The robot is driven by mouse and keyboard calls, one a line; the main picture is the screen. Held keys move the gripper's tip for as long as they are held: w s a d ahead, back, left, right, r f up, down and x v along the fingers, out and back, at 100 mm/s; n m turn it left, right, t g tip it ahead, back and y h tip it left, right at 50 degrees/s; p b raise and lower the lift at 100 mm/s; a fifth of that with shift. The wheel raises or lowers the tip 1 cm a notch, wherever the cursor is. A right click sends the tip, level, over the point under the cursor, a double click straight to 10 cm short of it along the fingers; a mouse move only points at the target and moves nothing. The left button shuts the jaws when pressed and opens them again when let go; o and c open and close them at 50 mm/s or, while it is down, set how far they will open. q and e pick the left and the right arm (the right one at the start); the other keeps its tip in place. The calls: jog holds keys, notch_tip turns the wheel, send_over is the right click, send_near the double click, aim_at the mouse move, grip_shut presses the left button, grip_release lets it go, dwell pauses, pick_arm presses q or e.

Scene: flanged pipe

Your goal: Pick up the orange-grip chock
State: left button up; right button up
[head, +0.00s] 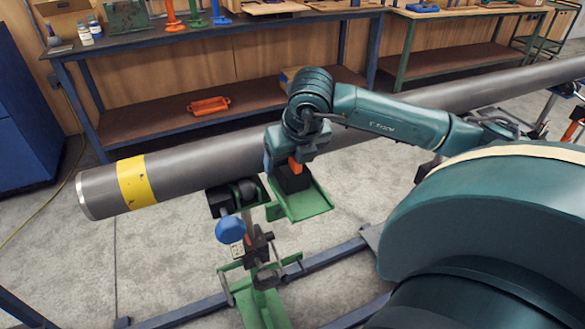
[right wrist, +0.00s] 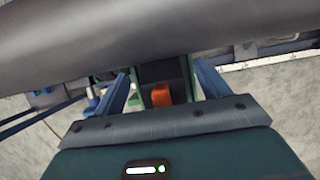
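The chock, a black block (head: 292,181) with an orange grip (head: 295,164), sits on a green tray (head: 308,206) beside the pipe. My right gripper (head: 290,160) is just above it, pointing down, and partly hides the grip. In the right wrist view the orange grip (right wrist: 161,95) lies between my two spread fingers (right wrist: 163,88), with a gap on each side. The fingers look open, and their tips are partly hidden. My left gripper is not in view.
A long grey pipe (head: 215,163) with a yellow band runs close behind my right gripper. It rests on a roller stand (head: 248,187) with a blue knob (head: 230,229). A workbench (head: 160,45) stands behind, with an orange item (head: 208,105) on its lower shelf.

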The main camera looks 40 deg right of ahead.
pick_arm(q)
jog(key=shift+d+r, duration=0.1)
pick_arm(e)
jog(key=c, duration=1.2)
jog(key=shift+o, duration=0.2)
